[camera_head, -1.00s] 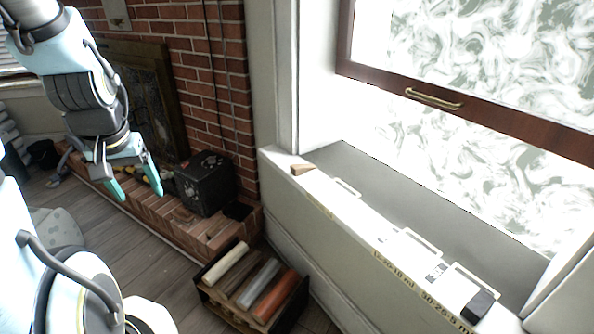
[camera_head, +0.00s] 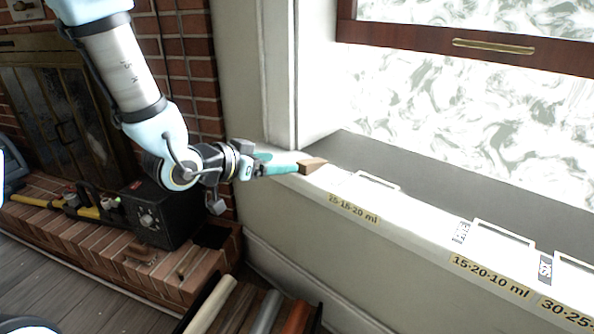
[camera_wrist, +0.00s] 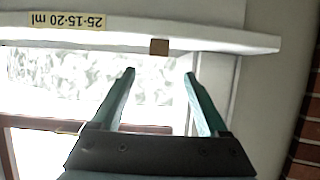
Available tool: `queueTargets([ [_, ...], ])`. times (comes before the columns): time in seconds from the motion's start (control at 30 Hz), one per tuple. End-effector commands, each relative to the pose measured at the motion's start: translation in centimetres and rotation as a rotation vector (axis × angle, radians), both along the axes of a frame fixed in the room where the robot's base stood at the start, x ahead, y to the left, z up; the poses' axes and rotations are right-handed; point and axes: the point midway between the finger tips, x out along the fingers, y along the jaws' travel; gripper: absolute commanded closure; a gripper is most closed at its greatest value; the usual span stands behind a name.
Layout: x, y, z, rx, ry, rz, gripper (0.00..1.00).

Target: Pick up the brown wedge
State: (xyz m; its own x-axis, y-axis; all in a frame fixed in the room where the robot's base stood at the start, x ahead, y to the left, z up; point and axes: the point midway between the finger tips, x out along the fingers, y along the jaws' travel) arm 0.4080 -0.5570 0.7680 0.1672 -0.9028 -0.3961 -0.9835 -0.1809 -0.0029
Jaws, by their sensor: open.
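The brown wedge (camera_head: 313,166) is a small brown block at the left end of the white window sill. It also shows in the wrist view (camera_wrist: 159,47), near the sill's front edge. My gripper (camera_head: 297,163) has teal fingers that reach in from the left at about sill height. In the head view the fingertips overlap the near side of the wedge. In the wrist view my gripper (camera_wrist: 158,72) is open, with the wedge beyond the fingertips and between their lines. No grasp on the wedge shows.
The white sill (camera_head: 415,222) carries labels, such as one reading 25-15-20 ml (camera_wrist: 66,20), and white frames. A wall stands just left of the wedge. A black box (camera_head: 160,213) sits on the brick hearth, and a crate of coloured rolls (camera_head: 250,310) is below.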

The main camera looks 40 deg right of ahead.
Motion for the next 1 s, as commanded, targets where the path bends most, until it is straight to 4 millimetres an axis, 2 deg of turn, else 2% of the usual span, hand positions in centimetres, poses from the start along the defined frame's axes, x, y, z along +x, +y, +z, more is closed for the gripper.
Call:
queueTargets([
  [0.13, -0.5, -1.3, -0.5, -0.017, 0.001, -0.02, 0.22],
  [0.4, 0.2, -4.8, -1.9, -0.016, 0.001, -0.017, 0.22],
  [0.57, 0.4, -5.7, -2.3, -0.015, 0.0, -0.017, 0.22],
  [0.83, 1.1, -8.9, -4.0, -0.015, 0.001, -0.016, 0.22],
  [1.0, 1.3, -10.1, -4.4, -0.015, 0.0, -0.015, 0.22],
])
